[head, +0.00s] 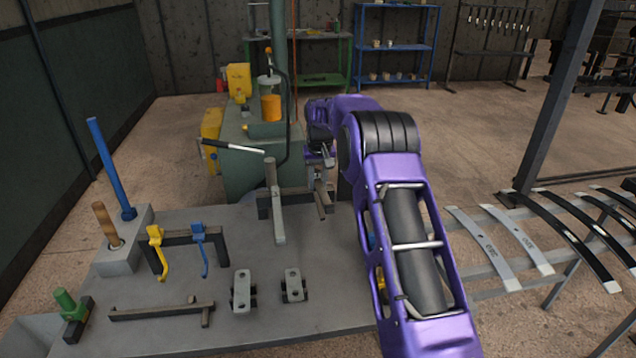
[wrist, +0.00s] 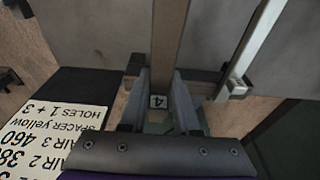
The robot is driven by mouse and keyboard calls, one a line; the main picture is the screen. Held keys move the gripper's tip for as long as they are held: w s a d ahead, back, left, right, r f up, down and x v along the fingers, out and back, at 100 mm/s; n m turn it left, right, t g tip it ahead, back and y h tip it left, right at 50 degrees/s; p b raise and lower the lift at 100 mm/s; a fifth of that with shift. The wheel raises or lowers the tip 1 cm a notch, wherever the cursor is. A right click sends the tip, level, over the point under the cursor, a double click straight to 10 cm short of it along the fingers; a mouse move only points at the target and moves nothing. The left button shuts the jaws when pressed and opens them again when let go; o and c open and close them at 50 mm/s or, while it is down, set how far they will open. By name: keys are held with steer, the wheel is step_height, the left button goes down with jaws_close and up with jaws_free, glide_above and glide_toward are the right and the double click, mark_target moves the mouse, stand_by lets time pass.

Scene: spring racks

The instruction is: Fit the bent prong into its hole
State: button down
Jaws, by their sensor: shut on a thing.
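My gripper (head: 319,168) is at the end of my purple arm, over the rear of the grey bench by the green press. In the wrist view its two grey fingers (wrist: 160,97) stand either side of a brownish bar (wrist: 166,45) and are shut on it. A small tag marked 4 shows between the fingers. A bar end (head: 321,205) shows below the gripper in the head view. I cannot tell whether this bar is the bent prong, and I cannot make out its hole. A pale metal bar (wrist: 252,50) runs close on the right in the wrist view.
A grey upright bar (head: 275,205) stands just left of the gripper. Yellow (head: 156,250) and blue hooks (head: 200,250) hang at left. A printed card (wrist: 50,140) lies at left. Leaf springs (head: 485,240) lie at right.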

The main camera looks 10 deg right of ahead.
mark_target(318, 200)
steer(key=shift+f+b, duration=1.15)
steer(key=shift+f, duration=1.2)
stand_by(0.3)
steer(key=c, duration=0.6)
jaws_free()
steer(key=shift+o, duration=0.2)
steer(key=shift+f, duration=0.15)
steer(key=s+r+p, duration=0.1)
steer(key=s+r, duration=0.2)
steer(key=r, duration=1.4)
steer(key=shift+r, duration=0.2)
